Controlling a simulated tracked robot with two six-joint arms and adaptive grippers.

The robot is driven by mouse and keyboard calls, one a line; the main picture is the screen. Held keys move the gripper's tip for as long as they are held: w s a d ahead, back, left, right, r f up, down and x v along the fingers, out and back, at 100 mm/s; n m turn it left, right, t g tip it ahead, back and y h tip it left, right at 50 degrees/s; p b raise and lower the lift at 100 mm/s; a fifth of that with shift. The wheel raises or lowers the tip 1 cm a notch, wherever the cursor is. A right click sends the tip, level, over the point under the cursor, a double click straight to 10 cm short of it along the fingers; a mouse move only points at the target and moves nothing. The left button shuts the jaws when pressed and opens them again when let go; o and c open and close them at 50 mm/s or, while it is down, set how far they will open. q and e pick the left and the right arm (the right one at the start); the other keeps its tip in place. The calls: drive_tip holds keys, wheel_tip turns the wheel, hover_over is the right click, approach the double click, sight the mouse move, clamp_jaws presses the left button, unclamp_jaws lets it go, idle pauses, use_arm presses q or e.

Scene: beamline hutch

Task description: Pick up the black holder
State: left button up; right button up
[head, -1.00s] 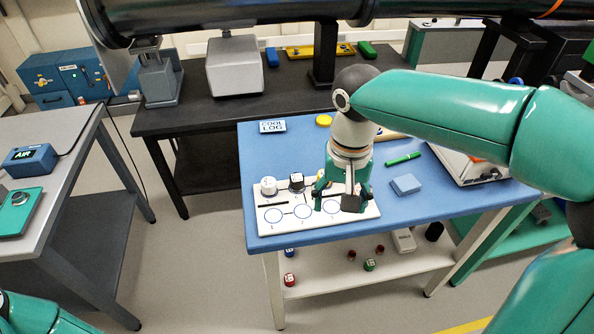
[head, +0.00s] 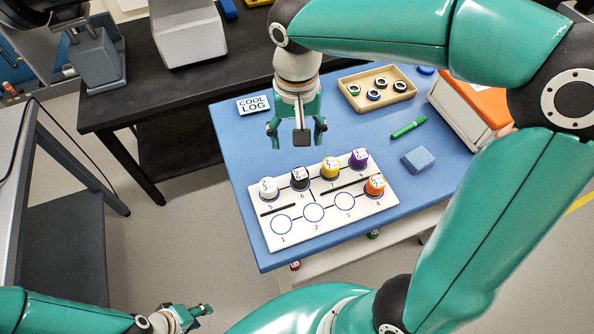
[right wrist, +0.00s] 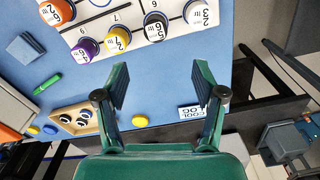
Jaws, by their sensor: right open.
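The black holder (head: 300,179), a small cup with a white-marked label, stands upright on the white numbered board (head: 262,240), between the white holder (head: 268,189) and the yellow holder (head: 330,167). It also shows at the top of the right wrist view (right wrist: 156,27). My right gripper (head: 297,137) is open and empty over the blue table, behind the board and apart from the black holder.
A purple holder (head: 359,159) and an orange holder (head: 375,186) also stand on the board. Behind are a tan tray (head: 349,94) of rings, a COOL LOG sign (head: 254,105), a green pen (head: 408,127) and a blue block (head: 418,159). Board circles 1 to 3 are empty.

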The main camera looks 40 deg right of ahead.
sight(300, 173)
drive_tip(key=f, duration=1.4)
drive_tip(key=shift+s+d+p, duration=0.15)
drive_tip(key=shift+d+p, duration=0.2)
drive_tip(key=c, duration=1.3)
